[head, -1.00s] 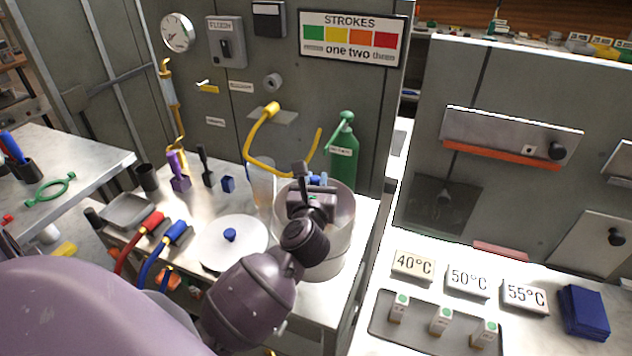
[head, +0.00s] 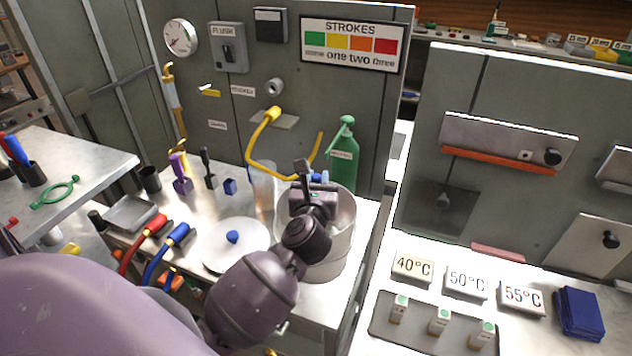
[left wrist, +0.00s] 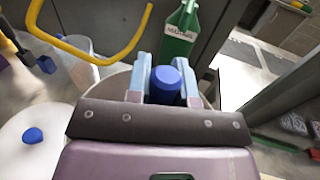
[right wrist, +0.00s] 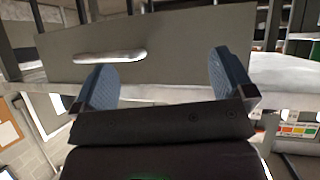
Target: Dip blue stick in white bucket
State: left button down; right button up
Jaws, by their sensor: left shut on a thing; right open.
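The white bucket (head: 343,242) stands on the metal bench in the middle of the head view. My left gripper (head: 319,178) is over its open top and hides much of its inside. In the left wrist view my left gripper (left wrist: 166,86) is shut on the blue stick (left wrist: 164,85). Only the stick's round blue top shows between the fingers. Its lower end is hidden, so I cannot tell how deep it reaches or whether it touches anything inside. My right gripper (right wrist: 165,85) is open and empty, away from the bench.
A white lid with a blue knob (head: 234,248) lies left of the bucket. A green bottle (head: 343,160) and a curved yellow hose (head: 257,150) stand behind it. Red (head: 150,230) and blue (head: 172,240) handled hoses lie further left. Temperature blocks (head: 466,281) sit on the right counter.

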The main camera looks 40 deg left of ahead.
pick_arm(q)
notch_tip(320, 180, up, 12)
jog(key=p, duration=0.9)
jog(key=shift+r, duration=0.2)
pick_arm(e)
notch_tip(320, 180, up, 8)
jog(key=s, duration=0.1)
jog(key=shift+d+r, duration=0.2)
